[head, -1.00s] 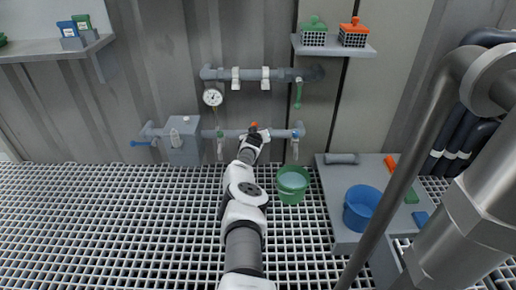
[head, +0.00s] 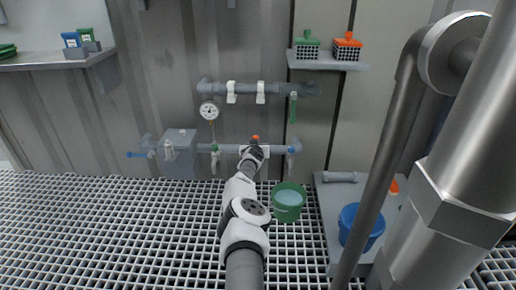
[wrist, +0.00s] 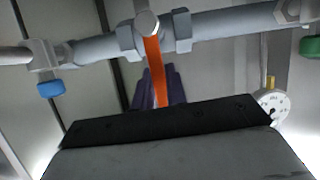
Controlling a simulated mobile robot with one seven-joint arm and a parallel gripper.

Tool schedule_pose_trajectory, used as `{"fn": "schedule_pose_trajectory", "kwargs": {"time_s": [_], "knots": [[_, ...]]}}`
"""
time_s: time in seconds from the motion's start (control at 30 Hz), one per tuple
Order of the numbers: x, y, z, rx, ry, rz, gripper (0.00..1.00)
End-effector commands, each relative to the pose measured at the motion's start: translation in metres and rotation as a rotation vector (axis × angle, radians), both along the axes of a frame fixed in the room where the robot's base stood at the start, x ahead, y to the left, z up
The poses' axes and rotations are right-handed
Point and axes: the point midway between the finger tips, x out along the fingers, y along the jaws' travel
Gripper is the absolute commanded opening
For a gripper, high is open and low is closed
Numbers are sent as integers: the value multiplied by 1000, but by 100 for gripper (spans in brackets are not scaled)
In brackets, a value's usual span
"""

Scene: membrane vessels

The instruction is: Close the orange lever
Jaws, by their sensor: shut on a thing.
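The orange lever (wrist: 153,70) shows in the wrist view as a flat strip running down from a valve on the grey pipe (wrist: 215,22). My gripper (wrist: 159,88) has its dark fingers on either side of the lever's lower end and is shut on it. The dark edge of my gripper's body hides the lever's tip. In the head view only a small orange spot of the lever (head: 255,138) shows, just above my gripper (head: 254,150) at the lower wall pipe.
A blue-handled valve (head: 291,150) is to the right, a green-handled one (head: 215,148) to the left, below a gauge (head: 208,111). A green bucket (head: 288,203) stands on the grating. A blue bucket (head: 361,226) and a large grey pipe (head: 400,130) are at right.

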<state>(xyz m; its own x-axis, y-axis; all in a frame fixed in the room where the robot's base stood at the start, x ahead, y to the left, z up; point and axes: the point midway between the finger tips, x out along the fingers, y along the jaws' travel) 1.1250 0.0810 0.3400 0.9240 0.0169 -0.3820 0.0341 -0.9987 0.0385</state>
Motion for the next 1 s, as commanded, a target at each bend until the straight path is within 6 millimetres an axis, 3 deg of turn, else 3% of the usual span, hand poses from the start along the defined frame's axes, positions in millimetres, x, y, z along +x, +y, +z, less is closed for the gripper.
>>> {"fn": "schedule_pose_trajectory", "kwargs": {"time_s": [0.87, 0.9, 1.0], "knots": [[-1, 1, -4, 58, 9, -2, 0], [-2, 1, -4, 58, 9, -2, 18], [-1, 1, -3, 57, 8, -1, 32]]}}
